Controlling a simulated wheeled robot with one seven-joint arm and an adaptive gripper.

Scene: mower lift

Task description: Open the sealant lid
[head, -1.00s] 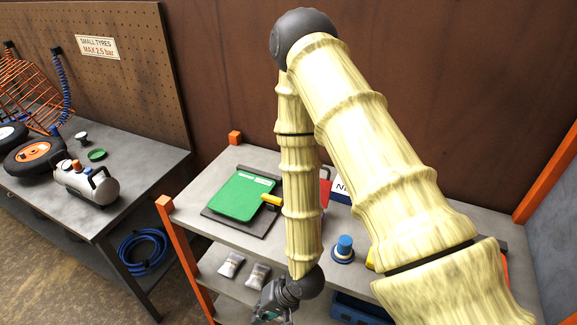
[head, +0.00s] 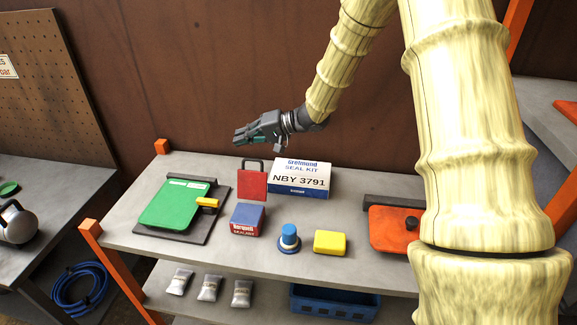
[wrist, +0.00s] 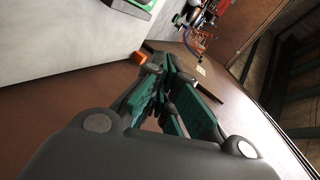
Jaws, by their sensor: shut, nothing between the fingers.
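The sealant box (head: 247,224), with a red label and a blue top, stands mid-bench in the head view. A red lid-like plate (head: 252,185) with a dark loop handle stands upright at its back edge; whether a hinge joins them cannot be made out. My gripper (head: 238,136) is shut and empty, above the back of the bench, pointing left. It is above and behind the red plate and apart from it. The gripper's fingers also show closed together in the wrist view (wrist: 172,78), where neither box nor red plate is visible.
A seal kit box (head: 300,180) stands right of the red plate. A green lid (head: 172,205) lies left. A blue-capped item (head: 289,240), a yellow block (head: 331,242) and an orange lid (head: 396,230) are on the right. Orange posts (head: 162,146) mark bench corners.

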